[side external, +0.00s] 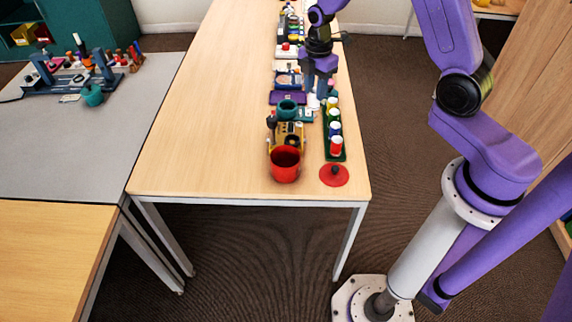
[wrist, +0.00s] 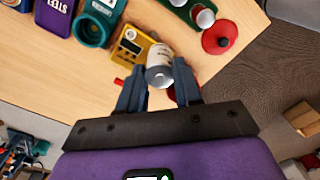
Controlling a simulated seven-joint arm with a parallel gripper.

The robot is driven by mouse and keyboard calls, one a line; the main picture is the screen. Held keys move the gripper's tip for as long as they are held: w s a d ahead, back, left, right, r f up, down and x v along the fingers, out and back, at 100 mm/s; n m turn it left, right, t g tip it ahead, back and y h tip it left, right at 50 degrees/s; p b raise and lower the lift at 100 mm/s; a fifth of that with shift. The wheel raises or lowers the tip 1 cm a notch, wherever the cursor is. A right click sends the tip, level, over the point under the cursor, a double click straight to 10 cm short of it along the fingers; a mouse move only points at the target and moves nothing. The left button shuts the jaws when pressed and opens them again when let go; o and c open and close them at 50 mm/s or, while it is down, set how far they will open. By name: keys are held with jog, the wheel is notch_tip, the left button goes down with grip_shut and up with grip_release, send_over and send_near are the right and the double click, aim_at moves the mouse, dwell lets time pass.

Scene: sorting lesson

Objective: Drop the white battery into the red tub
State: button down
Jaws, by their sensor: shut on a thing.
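The white battery (wrist: 159,56) is between the fingers of my gripper (wrist: 158,78) in the wrist view, its round end toward the camera. My gripper is shut on it. In the side external view my gripper (side external: 318,88) is above the row of things, farther back than the red tub, with a white piece of the battery (side external: 313,101) below the fingers. The red tub (side external: 285,168) stands open-topped near the table's front edge. In the wrist view it is mostly hidden behind the fingers and battery; only bits of red show.
A yellow device (side external: 289,135) stands just behind the tub, with a teal pot (side external: 287,110) behind that. A green rack (side external: 328,140) of several capped cylinders and a red disc with a dark knob (side external: 334,174) are to the right. The table's left side is clear.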

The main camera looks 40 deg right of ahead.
jog(key=s+a+f, duration=0.3)
jog(key=a, duration=0.9)
notch_tip(320, 180, down, 6)
jog(key=shift+a, duration=0.2)
jog(key=shift+s, duration=0.1)
jog(key=c, duration=0.7)
grip_release()
notch_tip(320, 180, up, 17)
jog(key=shift+r, duration=0.15)
